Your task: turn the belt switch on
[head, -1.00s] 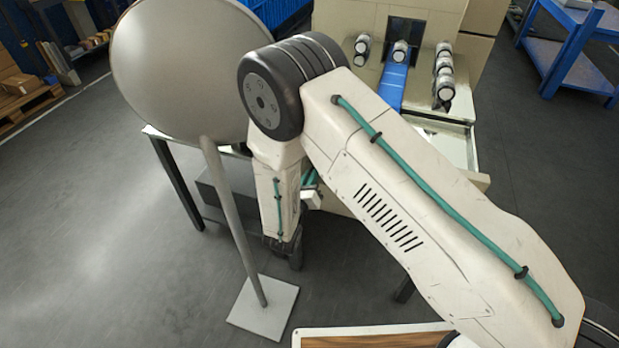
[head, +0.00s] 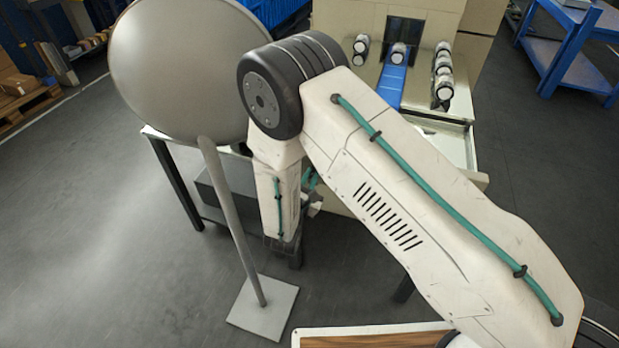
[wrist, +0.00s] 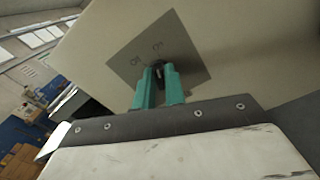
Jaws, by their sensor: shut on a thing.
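In the wrist view, the teal fingers of my gripper (wrist: 159,84) are shut on a small dark knob, the belt switch (wrist: 158,68). The switch sits on a grey square plate (wrist: 185,52) on a beige machine panel (wrist: 235,40). Two small marks show on the plate above the knob; I cannot read them clearly. The fingers hide much of the knob, so its exact angle is hard to tell. The beige machine (head: 425,20) stands behind my arm.
A large grey disc on a pole (head: 235,220) stands left of my arm on a square base (head: 263,308). A blue shelf (head: 570,55) stands at the right. Dark floor is clear at the left.

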